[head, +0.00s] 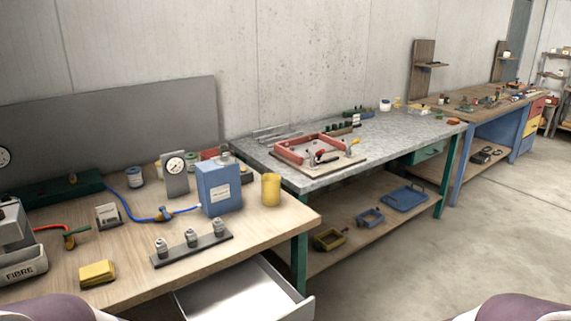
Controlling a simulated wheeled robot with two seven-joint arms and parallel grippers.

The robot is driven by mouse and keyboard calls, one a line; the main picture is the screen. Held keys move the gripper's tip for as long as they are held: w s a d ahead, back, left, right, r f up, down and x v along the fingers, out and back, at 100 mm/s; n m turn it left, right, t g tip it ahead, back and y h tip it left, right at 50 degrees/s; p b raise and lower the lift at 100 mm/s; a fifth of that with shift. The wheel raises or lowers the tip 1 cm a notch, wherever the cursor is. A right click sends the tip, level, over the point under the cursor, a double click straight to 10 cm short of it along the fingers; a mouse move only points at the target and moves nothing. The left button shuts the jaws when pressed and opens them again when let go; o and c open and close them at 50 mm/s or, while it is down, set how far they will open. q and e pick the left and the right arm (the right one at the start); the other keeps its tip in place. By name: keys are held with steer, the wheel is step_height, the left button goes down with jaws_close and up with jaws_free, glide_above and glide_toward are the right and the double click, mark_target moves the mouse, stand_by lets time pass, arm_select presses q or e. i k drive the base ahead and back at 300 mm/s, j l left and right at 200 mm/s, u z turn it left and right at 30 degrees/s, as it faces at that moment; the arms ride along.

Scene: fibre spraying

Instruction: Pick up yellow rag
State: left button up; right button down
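A folded yellow rag (98,273) lies flat on the light wooden workbench (270,229), near its front edge at the lower left of the head view. It sits to the right of a grey box marked FIBRE (22,270) and to the left of a dark strip (192,250) bearing small metal fittings. Nothing touches the rag. Neither of my grippers shows in the head view. Only purple and white parts of my own body show at the bottom left and bottom right corners.
A blue can (219,188), a yellow cup (271,189) and a dial gauge (175,175) stand behind the strip. A blue hose (125,205) curves across the bench. An open white drawer (245,295) juts out below the front edge. Open floor lies to the right.

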mark_target(102, 271)
steer(key=u, duration=1.3)
steer(key=z, duration=0.35)
steer(key=i+j+z, duration=0.1)
steer(key=z, duration=0.3)
steer(key=j+z, duration=0.3)
steer(key=z, duration=0.15)
steer(key=j+z, duration=0.2)
steer(key=z, duration=0.2)
steer(key=j+z, duration=0.25)
steer(key=z, duration=0.2)
steer(key=j+z, duration=0.25)
steer(key=z, duration=0.15)
